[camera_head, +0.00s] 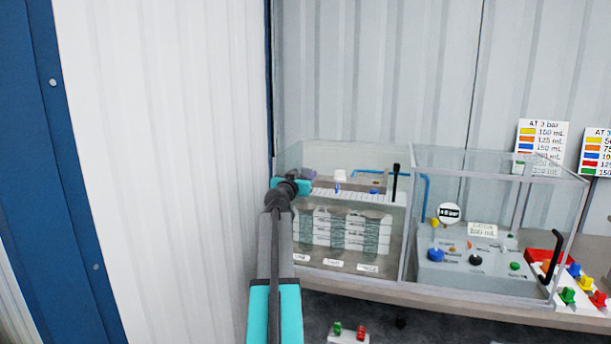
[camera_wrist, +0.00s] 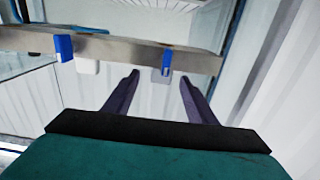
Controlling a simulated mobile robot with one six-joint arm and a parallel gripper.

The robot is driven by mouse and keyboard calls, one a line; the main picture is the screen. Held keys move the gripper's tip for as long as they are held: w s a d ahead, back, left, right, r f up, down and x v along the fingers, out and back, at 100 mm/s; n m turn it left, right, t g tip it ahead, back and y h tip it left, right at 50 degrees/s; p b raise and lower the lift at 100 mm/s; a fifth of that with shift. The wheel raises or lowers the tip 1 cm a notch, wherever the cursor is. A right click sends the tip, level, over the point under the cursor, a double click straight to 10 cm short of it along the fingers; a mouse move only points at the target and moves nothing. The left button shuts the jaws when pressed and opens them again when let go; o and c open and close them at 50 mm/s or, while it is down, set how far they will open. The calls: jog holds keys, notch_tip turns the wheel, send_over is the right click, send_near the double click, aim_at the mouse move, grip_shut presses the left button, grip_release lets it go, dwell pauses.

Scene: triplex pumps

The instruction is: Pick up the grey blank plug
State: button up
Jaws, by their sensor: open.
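In the wrist view, a small grey block (camera_wrist: 158,76), which looks like the grey blank plug, sits at a metal-coloured rail (camera_wrist: 120,50) beside an upright blue piece (camera_wrist: 166,61). My gripper (camera_wrist: 160,80) is open and empty. Its two dark fingers point toward the rail, with the grey block showing between the fingertips; I cannot tell the remaining distance. A similar paler, whitish block (camera_wrist: 88,66) sits farther left beside another blue piece (camera_wrist: 63,47). In the head view my arm reaches the left end of the clear case, and the grey plug cannot be made out.
The clear-walled case (camera_head: 408,220) stands on a bench. Its left half holds stacked clear-and-white units (camera_head: 345,232); its right half holds a grey control box (camera_head: 470,265) with coloured knobs. A corrugated white wall (camera_head: 165,150) stands close on the left. Coloured plugs (camera_head: 580,293) sit at right.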

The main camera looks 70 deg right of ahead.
aim_at(305, 172)
jog(key=shift+w+d+p, duration=0.2)
jog(key=shift+d+p, duration=0.6)
jog(key=shift+d, duration=0.7)
jog(key=shift+d+f+p, duration=0.2)
jog(key=shift+d+p, duration=0.1)
jog(key=shift+d, duration=0.7)
jog(key=shift+c, duration=0.3)
jog(key=c, duration=1.1)
